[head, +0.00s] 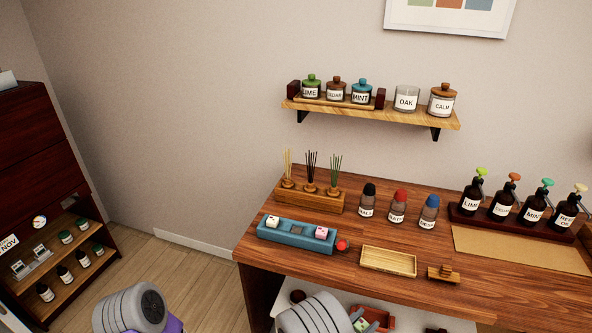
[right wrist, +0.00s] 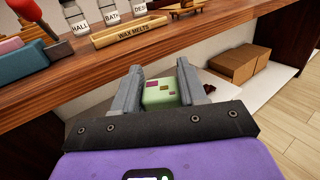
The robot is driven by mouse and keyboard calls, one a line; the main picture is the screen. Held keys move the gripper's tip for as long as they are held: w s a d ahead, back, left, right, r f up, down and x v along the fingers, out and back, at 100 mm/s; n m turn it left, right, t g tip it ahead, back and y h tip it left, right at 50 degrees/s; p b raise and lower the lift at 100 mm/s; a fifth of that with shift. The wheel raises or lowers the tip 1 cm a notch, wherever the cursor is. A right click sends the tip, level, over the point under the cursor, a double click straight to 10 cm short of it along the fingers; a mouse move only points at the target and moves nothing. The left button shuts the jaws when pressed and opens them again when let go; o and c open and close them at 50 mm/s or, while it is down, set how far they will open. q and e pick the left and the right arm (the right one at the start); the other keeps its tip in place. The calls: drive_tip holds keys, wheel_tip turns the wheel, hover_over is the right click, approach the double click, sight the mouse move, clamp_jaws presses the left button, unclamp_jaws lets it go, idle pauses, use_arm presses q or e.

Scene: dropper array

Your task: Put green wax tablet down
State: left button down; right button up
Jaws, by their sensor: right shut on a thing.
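A pale green wax tablet (right wrist: 160,92) with small coloured flecks sits between the fingers of my right gripper (right wrist: 164,88), which is shut on it. In the head view the green tablet (head: 361,324) shows at the bottom edge, in front of the table's front edge. On the table, a teal block (head: 270,236) holds a white tablet (head: 273,221) and a pink tablet (head: 321,232), with a dark empty recess between them. A wooden tray labelled WAX MELTS (right wrist: 130,32) looks empty; it also shows in the head view (head: 388,262).
A red ball knob (head: 342,244) is at the teal block's right end. Several bottles, a reed diffuser rack (head: 309,199) and a small wooden piece (head: 443,273) stand on the table. A red box (head: 378,318) is on the lower white shelf. Brown boxes (right wrist: 243,62) are there too.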

drive_tip(key=shift+w+d+n+t+y, duration=0.1)
drive_tip(key=shift+d+n+t+y, duration=0.05)
drive_tip(key=shift+n+t+y, duration=0.85)
drive_tip(key=shift+a+f+n+t+y, duration=0.15)
drive_tip(key=shift+n+t+y, duration=0.4)
drive_tip(key=shift+y, duration=0.3)
drive_tip(key=shift+a+r+n+t+y, duration=0.1)
drive_tip(key=shift+n+t+y, duration=0.25)
drive_tip(key=shift+n+y, duration=0.4)
